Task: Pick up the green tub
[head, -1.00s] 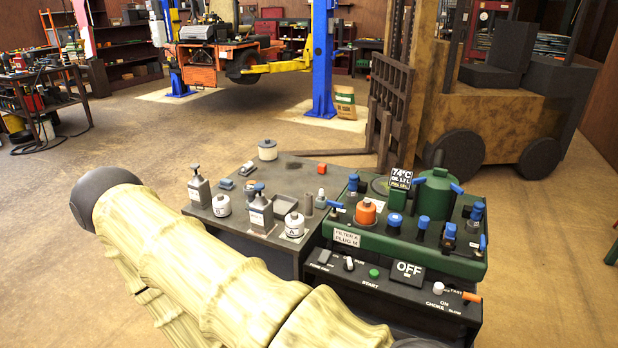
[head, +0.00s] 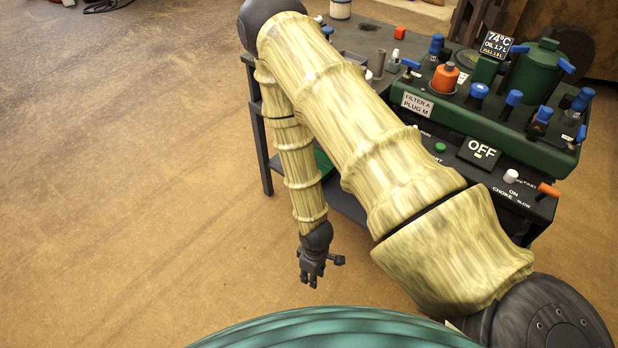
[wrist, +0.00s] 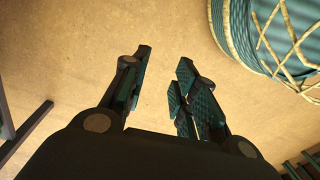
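A bright green surface (head: 324,164) shows between my arm links in the head view, at the lower shelf under the bench. It may be the green tub, but most of it is hidden by my arm and I cannot tell its shape. My gripper (head: 312,281) hangs low over the bare floor, in front of the bench and below the green surface in the picture. In the wrist view my gripper (wrist: 164,60) has its fingers apart with only floor between them. No green tub is clear in the wrist view.
The bench's lower shelf (head: 346,203) and dark legs stand beside my forearm. Open brown floor (head: 130,200) lies to the left.

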